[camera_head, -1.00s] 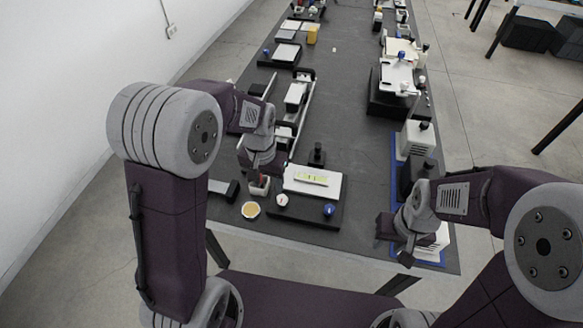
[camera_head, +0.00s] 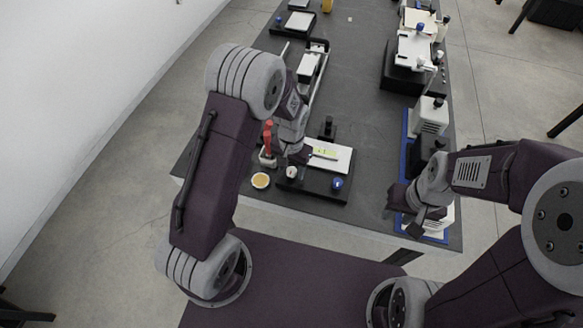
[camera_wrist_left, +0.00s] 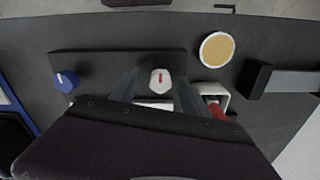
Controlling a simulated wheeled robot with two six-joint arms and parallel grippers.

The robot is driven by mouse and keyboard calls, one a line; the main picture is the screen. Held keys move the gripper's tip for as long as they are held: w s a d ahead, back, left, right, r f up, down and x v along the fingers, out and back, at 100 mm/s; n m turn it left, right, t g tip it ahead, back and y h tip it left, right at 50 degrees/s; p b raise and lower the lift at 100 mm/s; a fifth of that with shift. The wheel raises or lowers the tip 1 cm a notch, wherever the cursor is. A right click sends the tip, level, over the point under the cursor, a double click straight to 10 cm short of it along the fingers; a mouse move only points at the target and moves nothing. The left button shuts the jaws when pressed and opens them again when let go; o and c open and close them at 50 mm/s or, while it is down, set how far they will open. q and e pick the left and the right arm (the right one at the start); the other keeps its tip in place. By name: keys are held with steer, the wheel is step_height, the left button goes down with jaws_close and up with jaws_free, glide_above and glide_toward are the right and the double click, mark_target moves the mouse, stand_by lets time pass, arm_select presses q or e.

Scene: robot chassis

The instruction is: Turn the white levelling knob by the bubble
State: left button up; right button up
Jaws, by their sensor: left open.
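The white levelling knob (camera_head: 291,172), with a red mark on top, sits at the left front of a black base (camera_head: 312,187). In the left wrist view the knob (camera_wrist_left: 160,81) lies between the fingers of my open left gripper (camera_wrist_left: 158,88), with a gap on each side; whether they reach its height I cannot tell. In the head view my left gripper (camera_head: 298,157) is just behind the knob. A yellow-green bubble vial (camera_head: 325,153) lies on the white plate (camera_head: 338,164), partly hidden by my gripper. My right gripper (camera_head: 412,218) is at the right; its jaws are unclear.
A blue knob (camera_head: 337,183) is at the base's right front. A yellow disc (camera_head: 260,180) and a white holder (camera_head: 266,160) with a red object (camera_head: 268,138) stand left of the base. White boxes (camera_head: 429,115) on a blue mat stand at the right.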

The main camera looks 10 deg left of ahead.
arm_select(q)
steer(key=shift+w+f, duration=0.15)
steer(key=shift+w, duration=0.05)
jaws_close()
steer(key=shift+n, duration=0.3)
steer(key=n+p, duration=0.1)
steer(key=n, duration=0.1)
steer(key=shift+n, duration=0.4)
steer(key=n+p, duration=0.1)
steer(key=n, duration=0.3)
steer(key=shift+w+n, duration=0.1)
steer(key=shift+n, duration=0.2)
steer(key=n+p, duration=0.1)
steer(key=n, duration=0.3)
steer(key=shift+n+p, duration=0.3)
steer(key=shift+n, duration=1.5)
